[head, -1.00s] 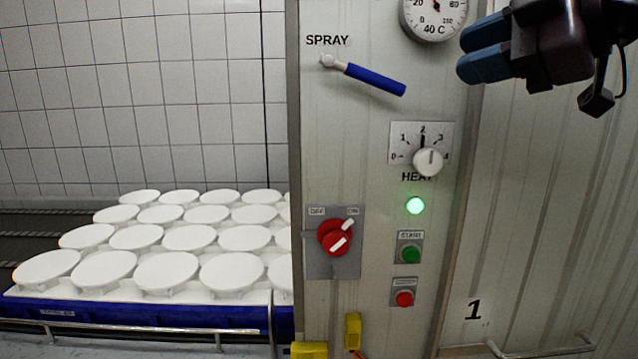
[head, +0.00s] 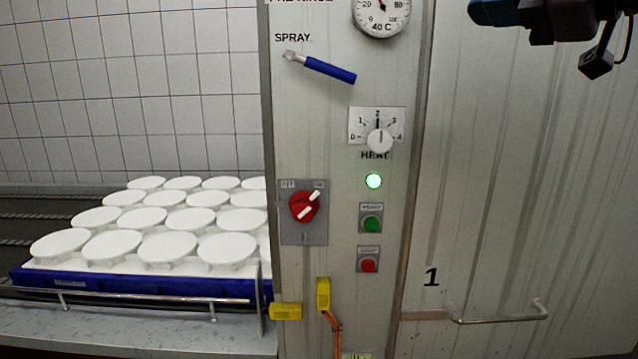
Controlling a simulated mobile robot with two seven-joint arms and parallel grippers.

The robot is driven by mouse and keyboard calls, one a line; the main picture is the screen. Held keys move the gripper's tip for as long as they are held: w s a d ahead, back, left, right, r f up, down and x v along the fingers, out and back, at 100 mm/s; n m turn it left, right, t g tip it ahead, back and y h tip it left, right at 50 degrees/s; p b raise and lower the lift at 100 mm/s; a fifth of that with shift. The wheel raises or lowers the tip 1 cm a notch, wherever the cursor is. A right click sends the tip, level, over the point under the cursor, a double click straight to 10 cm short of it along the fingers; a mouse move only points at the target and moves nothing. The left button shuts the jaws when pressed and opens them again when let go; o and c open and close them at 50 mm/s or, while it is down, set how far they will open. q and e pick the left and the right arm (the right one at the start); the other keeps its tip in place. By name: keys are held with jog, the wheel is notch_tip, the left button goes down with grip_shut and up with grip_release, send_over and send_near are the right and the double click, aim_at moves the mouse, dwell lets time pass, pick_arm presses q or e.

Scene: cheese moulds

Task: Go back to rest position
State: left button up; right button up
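My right gripper (head: 490,12) shows at the top right of the head view, partly cut off by the upper edge. Its blue fingers point left and lie close together, but the gap between them cannot be made out. It is in the air in front of the ribbed wall panel, apart from the control panel. My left gripper is not in view.
White moulds (head: 167,248) stand in a blue tray (head: 140,287) at left. A metal handle (head: 500,319) is at lower right.

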jog(key=w+d+f+m+t+y, duration=0.1)
jog(key=w+f+m+t, duration=0.1)
jog(key=w+f, duration=0.5)
jog(key=w+f+m+t, duration=0.1)
jog(key=w+f, duration=0.4)
jog(key=f, duration=0.4)
jog(key=d+f+m+t+h, duration=0.1)
jog(key=d+f+m+h, duration=0.15)
jog(key=f, duration=0.75)
jog(key=d+f+m+h, duration=0.1)
jog(key=f+m, duration=0.2)
jog(key=f, duration=0.7)
jog(key=s+d+f+m+g+h, duration=0.1)
jog(key=s+f+m+h, duration=0.15)
jog(key=f, duration=0.55)
jog(key=s+d+f+m+h, duration=0.15)
jog(key=s+f, duration=0.25)
jog(key=f, duration=0.4)
jog(key=s+d+f+m+g+h, duration=0.15)
jog(key=s+f, duration=0.25)
jog(key=f, duration=0.4)
jog(key=s+d+f+m+g+h, duration=0.1)
jog(key=s+f+m+g+h, duration=0.1)
jog(key=s+f, duration=1.3)
jog(key=shift+s+m+g+h, duration=0.4)
jog(key=shift+s+m+g, duration=0.45)
jog(key=shift+s+m, duration=0.35)
jog(key=shift+d, duration=0.1)
